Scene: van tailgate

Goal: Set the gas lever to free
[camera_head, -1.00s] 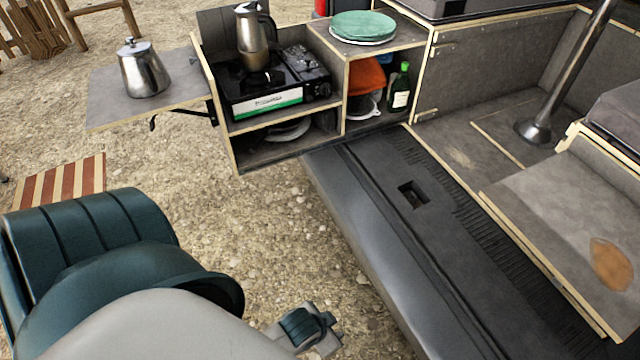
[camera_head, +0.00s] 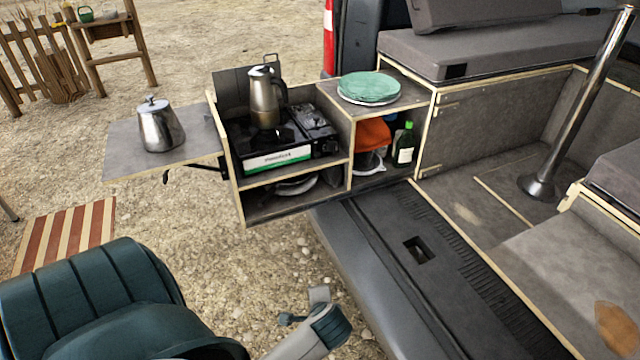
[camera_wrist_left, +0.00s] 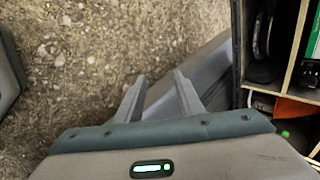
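The camping stove (camera_head: 268,140) sits on the upper shelf of the open kitchen box, with a white and green front label. Its control end (camera_head: 326,147) is at the right of the front; the gas lever is too small to make out. A moka pot (camera_head: 264,98) stands on the stove. My left gripper (camera_wrist_left: 160,78) is open and empty in the left wrist view, its two fingers apart above gravel and the bumper. In the head view my left arm's end shows low at the bottom middle, in front of and below the box. My right gripper is out of view.
A steel kettle (camera_head: 160,127) stands on the side shelf (camera_head: 120,160) left of the box. Green plates (camera_head: 370,87) lie on the box top, right of the stove. A green bottle (camera_head: 404,146) stands below them. Open gravel lies before the box, left of the bumper (camera_head: 350,265).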

